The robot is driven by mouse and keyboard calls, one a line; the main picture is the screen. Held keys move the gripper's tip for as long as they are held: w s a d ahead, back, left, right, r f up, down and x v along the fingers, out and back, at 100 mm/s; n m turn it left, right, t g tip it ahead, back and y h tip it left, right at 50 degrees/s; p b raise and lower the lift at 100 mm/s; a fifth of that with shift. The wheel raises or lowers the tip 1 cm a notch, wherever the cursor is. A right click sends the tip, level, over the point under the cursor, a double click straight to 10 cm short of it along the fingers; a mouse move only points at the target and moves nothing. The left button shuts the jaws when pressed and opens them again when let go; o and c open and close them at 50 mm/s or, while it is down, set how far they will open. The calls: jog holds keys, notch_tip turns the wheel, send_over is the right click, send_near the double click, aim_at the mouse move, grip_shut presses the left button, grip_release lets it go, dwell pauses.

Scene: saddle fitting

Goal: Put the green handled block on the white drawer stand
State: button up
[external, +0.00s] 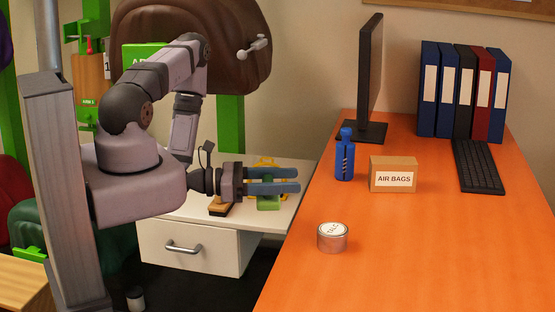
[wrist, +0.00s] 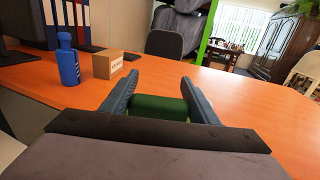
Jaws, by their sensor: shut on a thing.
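My gripper (external: 290,180) reaches out level above the white drawer stand (external: 192,246), its fingers pointing right toward the orange desk. It is shut on the green handled block (external: 268,204), which shows just below the fingers. In the wrist view the green block (wrist: 158,107) sits between the two blue-grey fingers. The block's handle is hidden by the fingers. The block is over the stand's top, near its right side. I cannot tell whether its underside touches the top.
A dark brush-like object (external: 220,209) and a yellow object (external: 265,163) are on the stand near the gripper. The orange desk (external: 420,250) to the right holds a blue bottle (external: 345,160), an AIR BAGS box (external: 393,175) and a tape roll (external: 332,238).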

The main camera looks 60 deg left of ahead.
jog(key=d, duration=0.1)
notch_tip(320, 180, up, 4)
jog(key=m+g+h+b, duration=0.8)
jog(key=g+b, duration=0.1)
jog(key=b, duration=0.6)
send_over(453, 264)
jog(key=shift+f+p, duration=0.35)
jog(key=shift+f, duration=4.6)
jog(key=shift+f, duration=0.2)
jog(key=o, duration=1.1)
jog(key=shift+c, duration=0.2)
